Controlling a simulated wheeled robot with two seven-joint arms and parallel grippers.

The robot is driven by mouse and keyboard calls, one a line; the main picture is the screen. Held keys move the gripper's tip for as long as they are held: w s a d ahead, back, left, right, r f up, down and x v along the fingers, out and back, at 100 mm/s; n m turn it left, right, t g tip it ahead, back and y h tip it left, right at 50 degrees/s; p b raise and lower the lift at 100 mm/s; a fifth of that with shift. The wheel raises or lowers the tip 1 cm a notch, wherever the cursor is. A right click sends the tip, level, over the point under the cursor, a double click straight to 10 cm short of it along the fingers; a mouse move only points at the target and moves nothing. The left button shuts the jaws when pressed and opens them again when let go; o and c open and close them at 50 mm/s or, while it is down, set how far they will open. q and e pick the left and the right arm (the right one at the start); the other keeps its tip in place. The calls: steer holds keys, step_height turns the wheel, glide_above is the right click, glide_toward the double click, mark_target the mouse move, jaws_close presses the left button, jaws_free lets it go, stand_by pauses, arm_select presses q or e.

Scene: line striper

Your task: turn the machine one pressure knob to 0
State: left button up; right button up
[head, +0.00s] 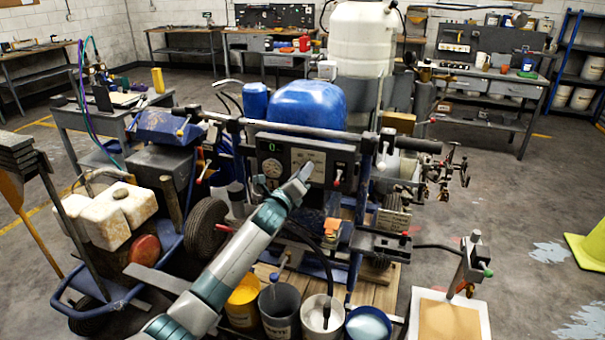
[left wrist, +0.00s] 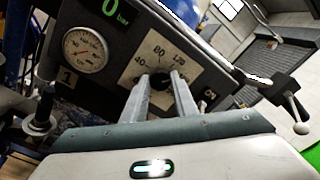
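The dark pressure knob (left wrist: 160,83) sits on a pale square scale plate marked 40, 80 and 120 on the machine's dark control panel (left wrist: 112,75). The panel also shows in the head view (head: 262,140). My left gripper (left wrist: 161,78) has one finger on each side of the knob, and the knob fills the gap between the fingertips. In the head view my left gripper (head: 306,172) reaches the panel from below and hides the knob. A round gauge (left wrist: 85,48) and a green display (left wrist: 112,12) reading 0 bar are left of the plate. My right gripper is not in view.
A black knob on a post (left wrist: 42,112) and a lever with a pale ball end (left wrist: 300,115) flank the panel. A handlebar (head: 335,133) crosses above it. Several buckets (head: 280,308) stand below my arm.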

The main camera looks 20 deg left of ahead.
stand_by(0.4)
arm_select(q)
steer(key=shift+d+f+n+y+p, duration=0.15)
steer(key=shift+n+p, duration=0.25)
steer(key=shift+n, duration=5.5)
steer(key=shift+n+y+p, duration=0.25)
steer(key=shift+n+p, duration=0.15)
steer(key=shift+n, duration=5.5)
steer(key=shift+d+f+n+y+p, duration=0.15)
steer(key=shift+n+p, duration=0.25)
steer(key=shift+n, duration=5.5)
steer(key=o, duration=1.1)
steer(key=shift+r, duration=0.1)
